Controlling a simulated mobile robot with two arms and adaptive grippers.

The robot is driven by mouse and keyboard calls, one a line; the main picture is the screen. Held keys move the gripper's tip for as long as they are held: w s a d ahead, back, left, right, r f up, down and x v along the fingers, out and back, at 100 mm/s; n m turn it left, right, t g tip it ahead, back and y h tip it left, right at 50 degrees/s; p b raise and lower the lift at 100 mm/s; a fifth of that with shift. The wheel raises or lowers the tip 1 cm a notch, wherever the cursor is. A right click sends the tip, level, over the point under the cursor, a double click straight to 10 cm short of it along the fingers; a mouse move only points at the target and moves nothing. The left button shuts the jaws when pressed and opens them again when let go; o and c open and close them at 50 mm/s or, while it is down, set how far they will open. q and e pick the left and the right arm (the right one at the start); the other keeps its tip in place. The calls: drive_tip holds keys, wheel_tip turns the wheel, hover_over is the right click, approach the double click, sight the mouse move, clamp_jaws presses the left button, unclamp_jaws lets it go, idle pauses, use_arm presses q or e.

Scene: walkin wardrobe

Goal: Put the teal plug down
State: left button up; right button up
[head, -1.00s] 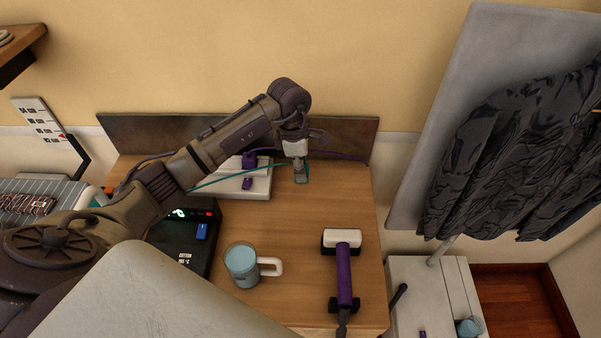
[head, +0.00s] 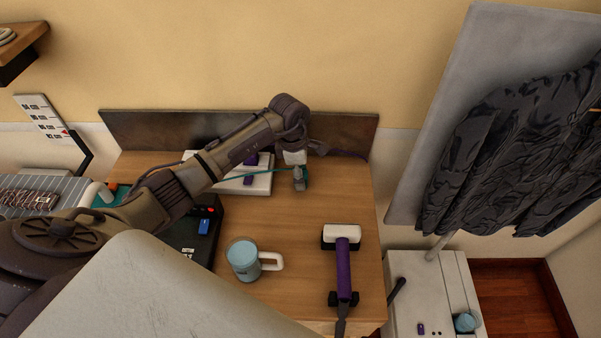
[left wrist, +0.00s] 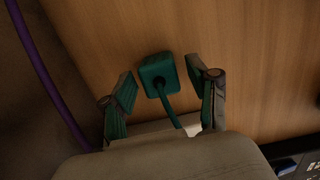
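The teal plug (left wrist: 158,72) shows in the left wrist view as a small block with a teal cable running back toward the wrist. It sits at or just above the wooden table top; I cannot tell if it touches. My left gripper (left wrist: 160,86) is open around it, with a gap between the plug and each finger pad. In the head view my left gripper (head: 299,183) points down at the back of the table (head: 310,215), and largely hides the plug. The teal cable (head: 262,173) runs left from it. My right gripper is not in view.
A white box with purple parts (head: 262,184) is left of the gripper, partly behind my arm. A dark backboard (head: 345,133) closes the rear. The table's middle right is clear.

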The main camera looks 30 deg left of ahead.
use_arm(q)
drive_tip(key=shift+r, duration=0.25)
drive_tip(key=shift+a+r, duration=0.1)
drive_tip(key=shift+r, duration=0.25)
wheel_tip(320, 180, up, 11)
drive_tip(key=a+b, duration=0.1)
drive_tip(key=b, duration=0.1)
drive_tip(key=shift+s, duration=0.35)
